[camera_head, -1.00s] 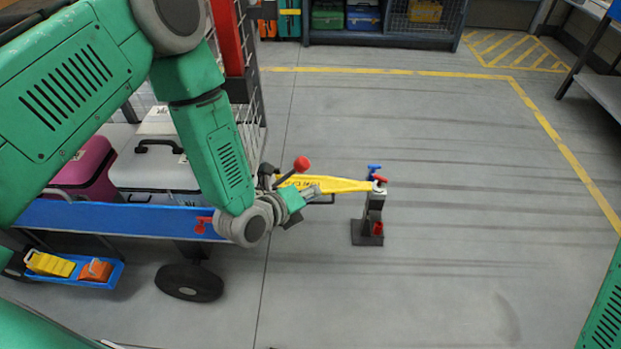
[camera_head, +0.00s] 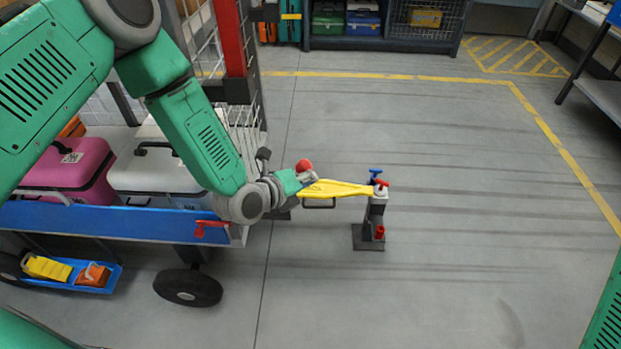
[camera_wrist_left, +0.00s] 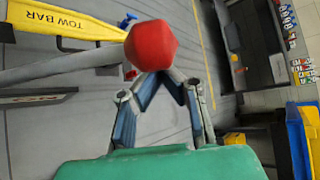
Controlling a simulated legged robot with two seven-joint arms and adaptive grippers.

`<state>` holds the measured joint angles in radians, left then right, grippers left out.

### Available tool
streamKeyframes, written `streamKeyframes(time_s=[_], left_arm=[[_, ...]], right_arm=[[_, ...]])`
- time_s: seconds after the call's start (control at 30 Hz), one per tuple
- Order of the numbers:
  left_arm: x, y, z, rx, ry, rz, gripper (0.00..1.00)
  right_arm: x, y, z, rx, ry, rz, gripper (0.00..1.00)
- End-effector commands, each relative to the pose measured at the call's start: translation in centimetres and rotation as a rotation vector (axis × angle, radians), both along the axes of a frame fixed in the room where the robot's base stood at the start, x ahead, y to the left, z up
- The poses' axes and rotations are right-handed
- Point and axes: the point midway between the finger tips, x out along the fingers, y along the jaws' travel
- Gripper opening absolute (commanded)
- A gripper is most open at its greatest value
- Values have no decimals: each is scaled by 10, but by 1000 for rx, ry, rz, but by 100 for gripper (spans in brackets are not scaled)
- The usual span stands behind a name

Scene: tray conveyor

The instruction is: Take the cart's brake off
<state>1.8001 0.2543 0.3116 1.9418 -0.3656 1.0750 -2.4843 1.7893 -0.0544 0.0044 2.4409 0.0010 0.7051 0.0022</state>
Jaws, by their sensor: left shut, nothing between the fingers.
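The cart (camera_head: 110,222) has a blue deck and stands at the left. A lever with a red knob (camera_head: 304,166) rises at its right end, beside the yellow tow bar (camera_head: 345,188). My left gripper (camera_head: 308,178) is shut and empty, with its fingertips right at the knob. In the left wrist view the red knob (camera_wrist_left: 151,45) is just beyond the fingertips (camera_wrist_left: 158,75); I cannot tell whether they touch. The tow bar (camera_wrist_left: 60,24) lies behind it. A red handle (camera_head: 212,228) sits on the deck edge. My right gripper is not in view.
The tow bar's far end meets a grey post (camera_head: 374,215) with red and blue handles. Pink and white cases (camera_head: 155,170) load the cart. A blue tray (camera_head: 100,283) hangs low at its side. The floor to the right is clear.

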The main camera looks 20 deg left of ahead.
Motion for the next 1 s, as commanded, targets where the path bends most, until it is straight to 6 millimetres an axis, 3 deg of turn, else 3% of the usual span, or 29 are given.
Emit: streamKeyframes(time_s=[0.17,0.37,0.5,1.0], left_arm=[[-4,13,14,-72,-27,0,0],[-12,44,38,-233,-69,0,0],[-17,58,48,-242,-71,-3,0],[-16,60,45,-242,-69,-2,0]], right_arm=[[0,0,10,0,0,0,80],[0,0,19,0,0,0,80],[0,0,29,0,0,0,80],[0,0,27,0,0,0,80]])
